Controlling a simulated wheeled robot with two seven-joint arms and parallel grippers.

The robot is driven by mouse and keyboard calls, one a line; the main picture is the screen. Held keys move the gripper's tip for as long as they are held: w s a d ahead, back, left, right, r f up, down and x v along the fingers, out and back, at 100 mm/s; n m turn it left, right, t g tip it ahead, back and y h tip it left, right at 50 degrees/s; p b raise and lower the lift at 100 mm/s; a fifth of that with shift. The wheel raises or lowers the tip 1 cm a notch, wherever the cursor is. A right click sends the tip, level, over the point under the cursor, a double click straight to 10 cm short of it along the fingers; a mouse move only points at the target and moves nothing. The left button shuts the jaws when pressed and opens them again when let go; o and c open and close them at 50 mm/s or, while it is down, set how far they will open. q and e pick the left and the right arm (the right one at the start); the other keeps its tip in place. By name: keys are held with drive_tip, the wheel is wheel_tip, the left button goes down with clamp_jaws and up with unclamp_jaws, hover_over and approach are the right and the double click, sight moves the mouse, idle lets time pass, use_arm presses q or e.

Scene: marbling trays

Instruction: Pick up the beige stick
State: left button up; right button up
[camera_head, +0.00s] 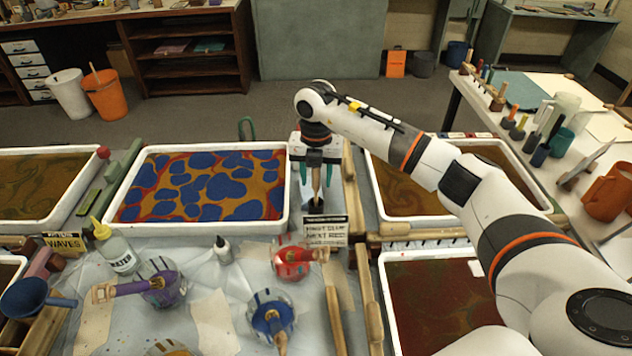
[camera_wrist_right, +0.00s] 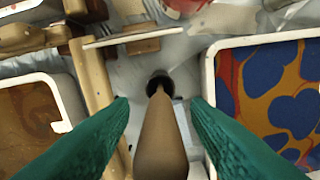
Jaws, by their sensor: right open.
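A beige stick (camera_wrist_right: 160,138) stands upright between the green fingers of my right gripper (camera_wrist_right: 158,106) in the right wrist view. Its lower end meets a small dark round holder (camera_wrist_right: 160,84). The fingers are open, one on each side, with a visible gap to the stick. In the head view the stick (camera_head: 316,180) shows as a thin tan piece between the fingers of my right gripper (camera_head: 316,174), above the dark holder (camera_head: 315,207). The gripper points down, and its body hides the stick's upper part. My left gripper is not in view.
A tray of blue, red and orange marbling (camera_head: 125,211) lies just left of the stick. A brown marbled tray (camera_head: 545,208) lies to the right, under my right arm. A small sign (camera_head: 325,232) and a red pot (camera_head: 291,263) stand in front. Wooden bars lie close by.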

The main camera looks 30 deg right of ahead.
sight(316, 195)
drive_tip(key=shift+f, duration=1.1)
clamp_jaws()
